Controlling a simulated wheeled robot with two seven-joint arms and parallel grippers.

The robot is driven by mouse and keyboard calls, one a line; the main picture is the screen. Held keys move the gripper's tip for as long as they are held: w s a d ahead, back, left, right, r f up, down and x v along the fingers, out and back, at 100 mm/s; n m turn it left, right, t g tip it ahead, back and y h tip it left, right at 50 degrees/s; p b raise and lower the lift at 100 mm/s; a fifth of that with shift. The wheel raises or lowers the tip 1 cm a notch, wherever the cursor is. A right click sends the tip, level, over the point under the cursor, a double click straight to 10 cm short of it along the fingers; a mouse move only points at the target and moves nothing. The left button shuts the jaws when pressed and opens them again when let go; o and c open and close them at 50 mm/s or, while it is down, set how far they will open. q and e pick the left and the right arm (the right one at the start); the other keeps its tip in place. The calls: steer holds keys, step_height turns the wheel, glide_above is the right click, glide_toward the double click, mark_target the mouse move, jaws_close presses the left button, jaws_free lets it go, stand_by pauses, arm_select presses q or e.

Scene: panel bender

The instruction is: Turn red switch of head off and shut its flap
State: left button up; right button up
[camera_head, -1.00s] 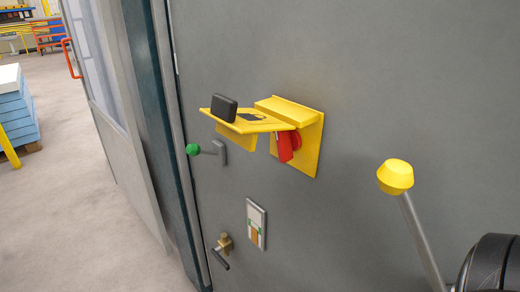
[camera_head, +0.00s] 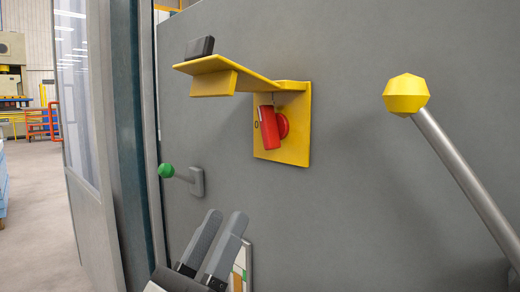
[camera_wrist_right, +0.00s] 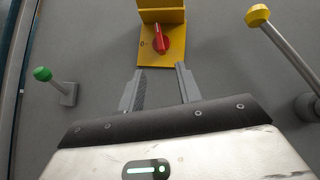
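The red switch (camera_head: 270,128) sits on a yellow plate (camera_head: 296,115) on the grey panel. Its handle is near upright, leaning slightly left at the top; a 0 mark shows on the plate to its left. The switch also shows in the right wrist view (camera_wrist_right: 158,38). The yellow flap (camera_head: 228,70) is raised and sticks out above the switch, with a black block (camera_head: 200,47) on its outer end. My right gripper (camera_head: 225,218) is below and left of the switch, not touching it. In the right wrist view its fingers (camera_wrist_right: 159,72) are apart and empty. My left gripper is out of view.
A green-knobbed lever (camera_head: 167,171) sticks out left of the switch. A yellow-knobbed lever (camera_head: 406,95) with a long grey rod stands at the right. A small panel plate (camera_head: 247,262) is partly hidden behind my right gripper. The panel around the switch is flat and clear.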

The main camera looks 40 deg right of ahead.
mark_target(264, 137)
steer(key=p+x, duration=0.3)
steer(key=x, duration=1)
steer(key=shift+w+d+r, duration=0.1)
steer(key=shift+d+r, duration=0.2)
jaws_close()
